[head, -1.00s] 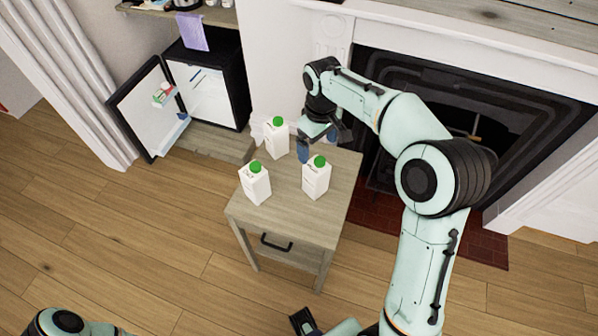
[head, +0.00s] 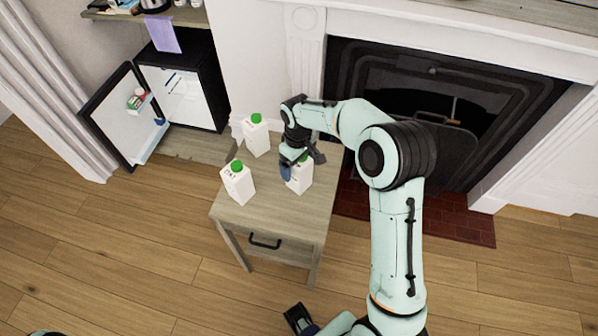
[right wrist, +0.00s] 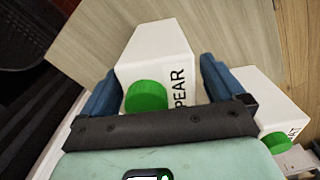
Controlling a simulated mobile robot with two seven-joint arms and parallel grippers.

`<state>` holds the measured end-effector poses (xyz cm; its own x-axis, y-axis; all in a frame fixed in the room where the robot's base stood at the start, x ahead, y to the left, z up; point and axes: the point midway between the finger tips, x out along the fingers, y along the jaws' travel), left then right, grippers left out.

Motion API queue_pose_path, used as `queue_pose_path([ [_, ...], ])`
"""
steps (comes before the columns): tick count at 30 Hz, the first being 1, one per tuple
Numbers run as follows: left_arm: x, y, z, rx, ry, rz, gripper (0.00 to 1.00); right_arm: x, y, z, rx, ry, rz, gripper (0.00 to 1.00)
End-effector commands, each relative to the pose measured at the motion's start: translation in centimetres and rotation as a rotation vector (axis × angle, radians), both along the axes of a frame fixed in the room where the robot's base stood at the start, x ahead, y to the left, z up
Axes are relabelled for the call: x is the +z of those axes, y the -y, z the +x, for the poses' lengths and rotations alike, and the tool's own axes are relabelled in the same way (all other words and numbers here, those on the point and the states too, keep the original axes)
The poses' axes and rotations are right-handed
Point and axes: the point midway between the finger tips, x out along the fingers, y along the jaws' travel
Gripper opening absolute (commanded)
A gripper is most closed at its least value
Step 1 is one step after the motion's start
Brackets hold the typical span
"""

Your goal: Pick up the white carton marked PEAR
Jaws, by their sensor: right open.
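The white carton marked PEAR (right wrist: 157,50), with a green cap (right wrist: 147,96), stands between the two blue fingers of my right gripper (right wrist: 160,82) in the right wrist view. The fingers are apart, one on each side of it; whether they touch it I cannot tell. In the head view this carton (head: 301,181) is the right one on the small wooden table (head: 275,212), its top partly hidden by my right gripper (head: 297,168). My left gripper cannot be made out.
Two similar green-capped cartons share the table, one at the front left (head: 238,185) and one at the back (head: 257,138). Another carton (right wrist: 250,85) is close to the right finger in the wrist view. An open small fridge (head: 185,90) and a fireplace (head: 440,100) stand behind.

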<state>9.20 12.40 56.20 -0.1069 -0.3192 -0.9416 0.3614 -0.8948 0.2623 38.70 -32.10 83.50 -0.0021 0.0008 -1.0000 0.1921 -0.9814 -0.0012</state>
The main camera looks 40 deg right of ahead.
Motion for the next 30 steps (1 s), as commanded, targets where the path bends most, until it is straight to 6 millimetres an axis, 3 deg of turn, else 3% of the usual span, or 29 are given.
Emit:
queue_pose_path([
  [9,-0.1,0.0,0.0,0.0,0.0,0.0,0.43,-0.6,0.0,0.0,0.0,0.001,-0.001,0.93],
  [16,-0.1,0.0,0.0,0.0,0.0,0.0,0.43,-0.6,0.0,0.0,0.0,0.001,-0.001,0.18],
  [25,0.0,0.0,0.0,0.0,0.0,0.0,0.43,-0.3,0.0,0.1,0.0,0.005,-0.001,0.18],
  [30,0.1,0.0,0.0,0.0,0.0,0.0,0.43,1.0,0.0,0.1,0.0,0.005,-0.001,0.18],
])
